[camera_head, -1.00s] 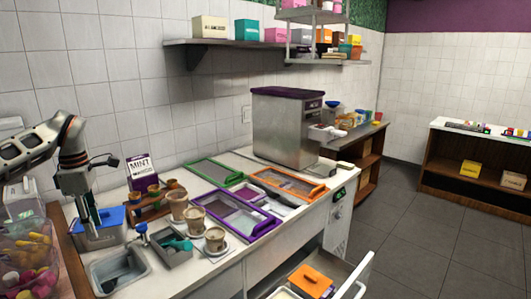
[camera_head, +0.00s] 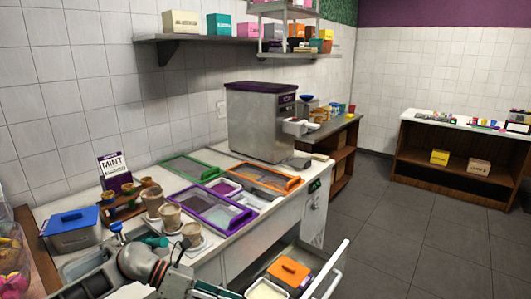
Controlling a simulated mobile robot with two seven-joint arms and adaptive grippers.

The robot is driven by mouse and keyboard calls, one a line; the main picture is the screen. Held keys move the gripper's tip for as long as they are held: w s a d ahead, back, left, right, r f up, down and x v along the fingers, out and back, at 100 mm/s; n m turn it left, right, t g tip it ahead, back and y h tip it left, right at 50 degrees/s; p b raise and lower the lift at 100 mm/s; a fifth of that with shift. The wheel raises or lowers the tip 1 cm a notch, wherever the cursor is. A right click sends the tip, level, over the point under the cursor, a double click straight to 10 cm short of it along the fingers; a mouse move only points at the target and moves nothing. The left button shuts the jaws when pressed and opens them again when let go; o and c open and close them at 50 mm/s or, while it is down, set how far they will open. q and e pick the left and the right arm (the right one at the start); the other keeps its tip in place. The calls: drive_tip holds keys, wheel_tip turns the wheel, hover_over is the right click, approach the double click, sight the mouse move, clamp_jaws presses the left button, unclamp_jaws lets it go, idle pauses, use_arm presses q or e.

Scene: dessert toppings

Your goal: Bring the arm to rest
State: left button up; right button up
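Part of my arm (camera_head: 140,262) crosses the bottom left of the head view, low and close to the camera, in front of the counter's near edge. I cannot make out any gripper fingers on it; its far end runs down to the bottom edge. A metal tub (camera_head: 72,240) with a blue lid (camera_head: 75,218) stands at the counter's left end, with nothing of mine touching it. My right gripper is not in view.
The arm partly hides a metal bin (camera_head: 85,265). Paper cups (camera_head: 170,216) stand beside green, purple and orange framed topping trays (camera_head: 215,208). A steel machine (camera_head: 260,122) stands behind. An open drawer (camera_head: 330,275) juts out at the lower right.

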use_arm(q)
drive_tip(key=s+d+r+n+t+h, duration=0.2)
drive_tip(key=d+n+t+h, duration=0.25)
drive_tip(key=d+n, duration=0.3)
drive_tip(key=s+a+f+n+t+y, duration=0.2)
drive_tip(key=a+f+n+t+y, duration=0.9)
drive_tip(key=n, duration=1.4)
drive_tip(key=s+a+f+n+g+y, duration=0.2)
drive_tip(key=s+a+f+n, duration=0.3)
drive_tip(key=s+f, duration=0.2)
drive_tip(key=s+a+f+n+g+y, duration=0.2)
drive_tip(key=s+a+f+n, duration=0.3)
drive_tip(key=s+f, duration=0.3)
drive_tip(key=shift+s+f+g, duration=0.3)
drive_tip(key=shift+f+g, duration=0.05)
drive_tip(key=shift+f, duration=0.1)
